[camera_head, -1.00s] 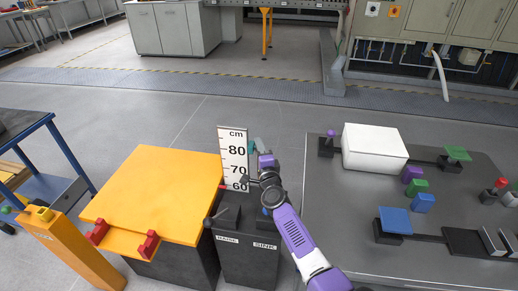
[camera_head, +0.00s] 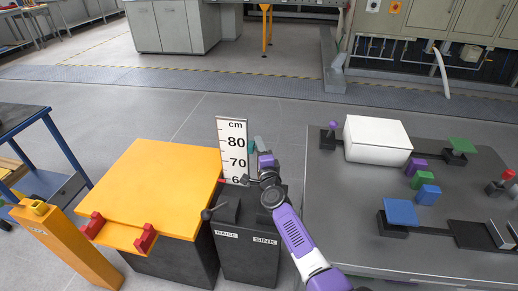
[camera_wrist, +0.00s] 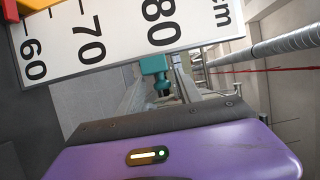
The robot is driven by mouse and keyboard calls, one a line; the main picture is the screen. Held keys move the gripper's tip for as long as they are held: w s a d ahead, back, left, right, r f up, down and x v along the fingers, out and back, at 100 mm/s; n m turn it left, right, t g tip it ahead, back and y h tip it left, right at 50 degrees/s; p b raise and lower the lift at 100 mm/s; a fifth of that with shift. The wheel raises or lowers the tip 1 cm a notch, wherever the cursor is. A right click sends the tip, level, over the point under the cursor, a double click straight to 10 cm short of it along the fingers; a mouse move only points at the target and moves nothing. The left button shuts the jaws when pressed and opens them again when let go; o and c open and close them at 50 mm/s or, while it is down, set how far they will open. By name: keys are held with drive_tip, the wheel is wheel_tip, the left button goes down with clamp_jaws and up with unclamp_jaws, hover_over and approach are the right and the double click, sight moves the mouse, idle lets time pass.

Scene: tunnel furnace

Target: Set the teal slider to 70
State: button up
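The teal slider (camera_wrist: 153,72) shows in the wrist view as a small stepped block at the edge of the white scale board (camera_wrist: 115,30). It is between 70 and 80, a little short of the 80 mark. In the head view the slider (camera_head: 251,147) is a small teal patch at the right edge of the board (camera_head: 232,126), slightly below the 80 line. My gripper (camera_head: 259,151) is right beside it there. In the wrist view a dark plate and purple housing fill the bottom, close to the slider.
Below the board stands a dark box (camera_head: 247,241) labelled RAISE and SINK, with a lever (camera_head: 208,213). A yellow-topped table (camera_head: 160,185) with red brackets is at left. At right, a dark table (camera_head: 400,250) holds a white box (camera_head: 377,139) and coloured blocks.

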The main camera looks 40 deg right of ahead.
drive_tip(key=p+v, duration=0.2)
drive_tip(key=v, duration=0.5)
drive_tip(key=shift+s+a+p, duration=0.25)
drive_tip(key=shift+s+p, duration=0.1)
